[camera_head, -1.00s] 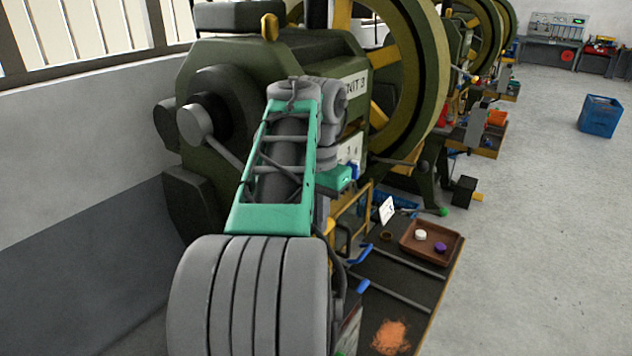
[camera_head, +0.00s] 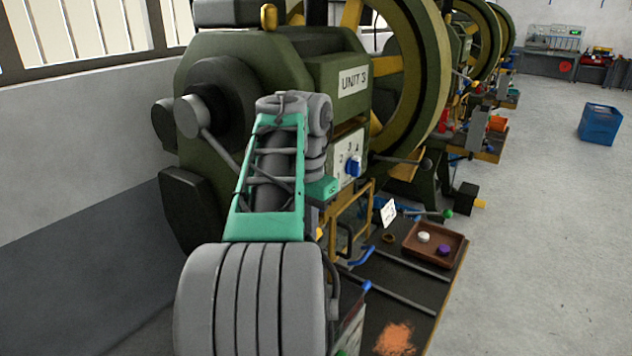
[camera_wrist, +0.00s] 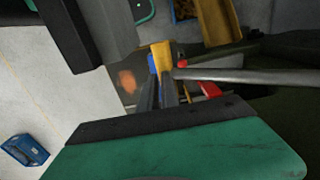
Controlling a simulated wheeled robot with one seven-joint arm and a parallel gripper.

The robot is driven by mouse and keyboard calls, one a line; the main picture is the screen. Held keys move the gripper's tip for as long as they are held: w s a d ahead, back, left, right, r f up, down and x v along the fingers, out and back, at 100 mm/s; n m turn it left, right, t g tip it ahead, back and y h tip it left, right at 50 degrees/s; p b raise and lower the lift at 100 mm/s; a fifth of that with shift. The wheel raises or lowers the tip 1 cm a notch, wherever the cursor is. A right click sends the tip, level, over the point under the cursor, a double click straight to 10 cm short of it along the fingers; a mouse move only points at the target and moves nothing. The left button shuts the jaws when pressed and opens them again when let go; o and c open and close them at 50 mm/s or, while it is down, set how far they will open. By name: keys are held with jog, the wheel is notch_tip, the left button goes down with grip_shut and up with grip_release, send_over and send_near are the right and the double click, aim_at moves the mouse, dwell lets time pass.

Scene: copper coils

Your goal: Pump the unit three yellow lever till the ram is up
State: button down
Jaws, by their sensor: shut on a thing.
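The green press marked UNIT 3 (camera_head: 354,81) stands in front of me in the head view. A yellow lever (camera_wrist: 161,57) shows in the middle of the wrist view, and my gripper (camera_wrist: 160,88) appears shut on it. A small yellow end (camera_head: 319,233) shows beside my arm in the head view; I cannot tell whether it is the same lever. My arm hides the gripper in the head view. I cannot make out the ram or its height.
A dial with a blue knob (camera_head: 353,166) and a yellow frame (camera_head: 352,220) are close right of my arm. A brown tray (camera_head: 456,257) and orange powder (camera_head: 394,339) lie on the dark bench. A blue crate (camera_head: 600,124) stands on open floor.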

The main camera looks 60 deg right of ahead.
jog(key=shift+w+d+f+b, duration=0.1)
jog(key=shift+w+f+b, duration=0.4)
jog(key=shift+f, duration=0.3)
jog(key=shift+w+f+b, duration=0.35)
jog(key=shift+f+b, duration=0.2)
jog(key=shift+f, duration=0.25)
jog(key=shift+w+d+f+b, duration=0.1)
jog(key=shift+w+f+b, duration=0.4)
jog(key=shift+f, duration=0.3)
jog(key=shift+s, duration=0.1)
